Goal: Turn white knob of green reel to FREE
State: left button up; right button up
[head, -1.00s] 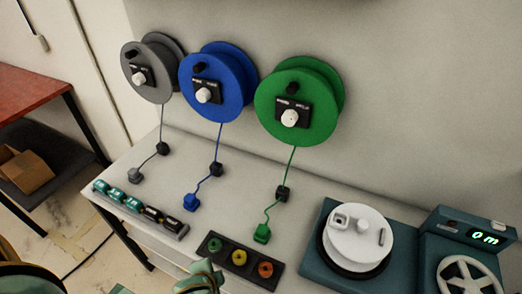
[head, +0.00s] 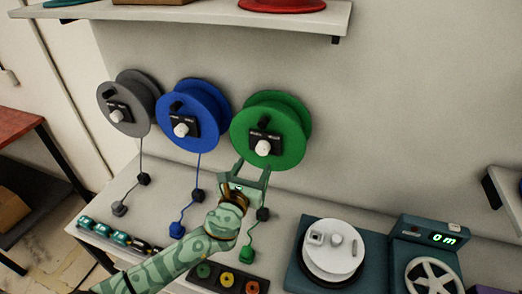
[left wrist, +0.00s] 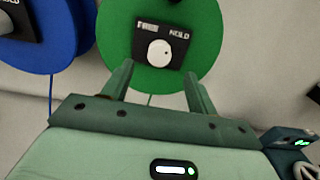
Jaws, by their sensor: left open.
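The green reel (head: 270,130) is on the wall, right of the blue and grey reels. Its white knob (head: 263,148) sits on a black plate near the reel's centre. In the left wrist view the white knob (left wrist: 159,52) is below the labels FREE at left and HOLD at right of the black plate (left wrist: 161,42). My left gripper (head: 252,166) is open, just below the knob in the head view. In the left wrist view its two fingers (left wrist: 157,80) point at the green reel (left wrist: 195,30), with the knob beyond and between them. I see no contact. My right gripper is not in view.
The blue reel (head: 205,105) and grey reel (head: 140,90) hang to the left. Cords run down to the table (head: 160,195). A white turntable-like disc (head: 335,250) and a teal unit (head: 430,240) stand at right. A shelf (head: 215,17) is above.

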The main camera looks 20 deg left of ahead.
aim_at(262, 150)
pick_arm(q)
jog(key=w, duration=0.8)
jog(key=shift+d+b, duration=0.15)
jog(key=shift+b, duration=0.25)
jog(key=shift+s, duration=0.1)
jog(key=c, duration=1)
